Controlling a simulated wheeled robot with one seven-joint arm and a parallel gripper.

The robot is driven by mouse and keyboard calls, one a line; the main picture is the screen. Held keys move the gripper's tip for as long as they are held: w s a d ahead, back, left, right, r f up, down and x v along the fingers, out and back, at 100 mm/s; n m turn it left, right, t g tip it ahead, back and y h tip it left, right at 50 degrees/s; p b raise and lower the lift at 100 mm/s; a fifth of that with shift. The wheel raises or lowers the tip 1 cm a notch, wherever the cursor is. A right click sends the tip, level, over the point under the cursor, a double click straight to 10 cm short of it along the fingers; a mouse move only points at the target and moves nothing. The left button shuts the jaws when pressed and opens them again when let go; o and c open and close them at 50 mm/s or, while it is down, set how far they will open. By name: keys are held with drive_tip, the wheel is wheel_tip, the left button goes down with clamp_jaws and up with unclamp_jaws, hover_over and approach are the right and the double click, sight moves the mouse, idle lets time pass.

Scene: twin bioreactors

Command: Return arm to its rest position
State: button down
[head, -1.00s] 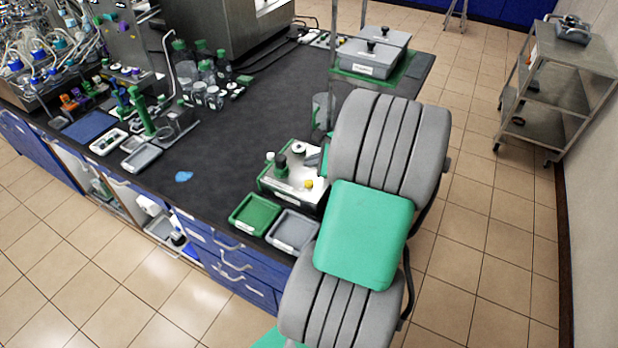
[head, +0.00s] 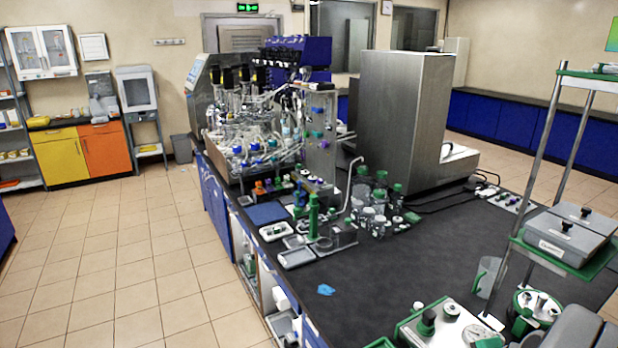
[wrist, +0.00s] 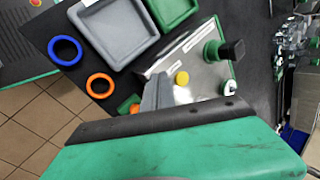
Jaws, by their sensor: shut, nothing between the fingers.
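My gripper (wrist: 158,92) shows in the wrist view as grey fingers close together and empty, beyond the green and black wrist housing. The fingers appear over the near side of a metal-topped device (wrist: 205,70) with a yellow knob (wrist: 182,77) and a black-and-green knob (wrist: 225,50). I cannot tell how high they are above it. In the head view only part of my grey arm shows at the bottom right corner, and my gripper is out of sight there. The same device (head: 450,325) is cut off by the bottom edge.
In the wrist view, a grey tray (wrist: 150,42), a green tray (wrist: 193,8), a blue ring (wrist: 52,50) and an orange ring (wrist: 88,85) are near the gripper. In the head view, bottles (head: 380,205) and a rack post (head: 540,150) stand on the dark bench (head: 400,265).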

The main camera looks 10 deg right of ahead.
drive_tip(key=s+a+f+n+g, duration=0.1)
drive_tip(key=s, duration=0.2)
drive_tip(key=s+a+n+g, duration=0.1)
drive_tip(key=s+n, duration=0.1)
drive_tip(key=s, duration=0.1)
drive_tip(key=s+a+f+n+g, duration=0.1)
drive_tip(key=s, duration=0.2)
drive_tip(key=shift+s+a+f+n+g+y, duration=0.15)
drive_tip(key=shift+s+f+n+g+y, duration=0.1)
drive_tip(key=shift+f+n+g+y, duration=0.1)
drive_tip(key=s+a+r+n+g, duration=0.2)
drive_tip(key=s+a+r+n, duration=0.1)
drive_tip(key=a, duration=0.1)
drive_tip(key=w+a+r+n+t, duration=0.1)
drive_tip(key=w+a+r+n, duration=0.2)
drive_tip(key=a+r, duration=0.2)
drive_tip(key=w+a+r+n+t+h, duration=0.1)
drive_tip(key=w+a+r+n, duration=0.2)
drive_tip(key=a, duration=0.6)
drive_tip(key=w+a+r+n+t+h+b, duration=0.1)
drive_tip(key=w+a+r+n+t, duration=0.1)
drive_tip(key=w+a+r+n, duration=0.2)
drive_tip(key=a+r, duration=0.3)
drive_tip(key=shift+a, duration=0.2)
